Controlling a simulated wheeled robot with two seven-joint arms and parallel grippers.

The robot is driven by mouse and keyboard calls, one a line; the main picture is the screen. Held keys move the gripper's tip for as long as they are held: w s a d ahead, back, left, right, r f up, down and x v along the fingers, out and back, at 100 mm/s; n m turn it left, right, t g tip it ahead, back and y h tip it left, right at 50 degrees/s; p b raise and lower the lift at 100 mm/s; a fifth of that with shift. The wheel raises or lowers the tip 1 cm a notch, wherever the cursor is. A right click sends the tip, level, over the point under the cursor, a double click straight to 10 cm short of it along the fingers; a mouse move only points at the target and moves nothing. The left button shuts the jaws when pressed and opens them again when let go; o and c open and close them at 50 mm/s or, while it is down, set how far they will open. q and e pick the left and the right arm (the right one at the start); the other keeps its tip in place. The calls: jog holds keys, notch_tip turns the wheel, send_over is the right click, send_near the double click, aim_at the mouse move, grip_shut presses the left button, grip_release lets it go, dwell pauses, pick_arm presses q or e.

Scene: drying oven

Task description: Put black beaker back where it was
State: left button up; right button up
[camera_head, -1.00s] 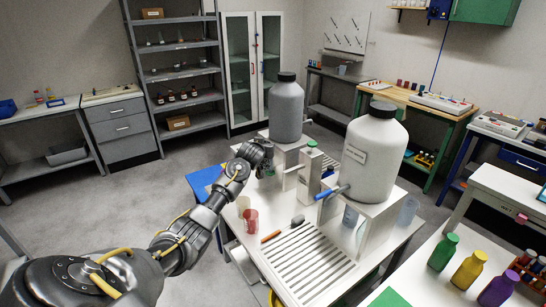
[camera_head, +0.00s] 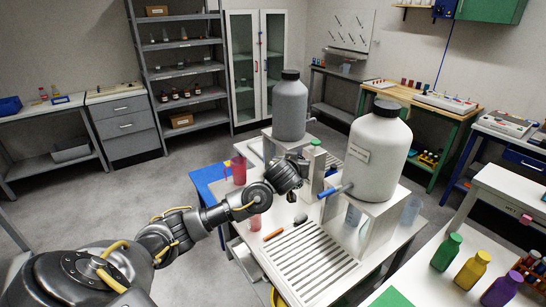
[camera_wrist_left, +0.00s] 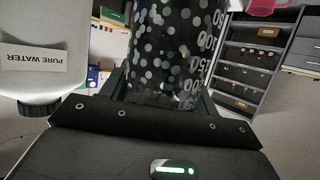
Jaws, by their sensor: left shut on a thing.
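The black beaker (camera_wrist_left: 175,45) is dark with grey dots and white graduation marks, and fills the upper middle of the left wrist view. My left gripper (camera_wrist_left: 165,92) is shut on it. In the head view my left gripper (camera_head: 297,178) is over the white table, just left of the small green-topped dispenser (camera_head: 313,160). There the gripper largely hides the beaker, so whether it touches the table cannot be told. My right gripper is not in view.
A large white jug (camera_head: 377,150) on a stand is right of the gripper, and a grey jug (camera_head: 289,108) stands behind it. A red cup (camera_head: 238,170) is left of the gripper.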

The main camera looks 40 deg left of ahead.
pick_arm(q)
jog(key=s+d+r+m+t+h+b, duration=0.1)
jog(key=s+d+r+m+h, duration=0.15)
jog(key=d, duration=0.45)
jog(key=s+d+r+m+h+b, duration=0.1)
jog(key=s+d+r, duration=0.25)
jog(key=d, duration=0.45)
jog(key=s+d+f+h+b, duration=0.1)
jog(key=s+d+f+b, duration=0.2)
jog(key=s+f+b, duration=0.3)
jog(key=shift+s+m+b, duration=0.4)
jog(key=shift+m+b, duration=0.05)
jog(key=shift+b, duration=0.6)
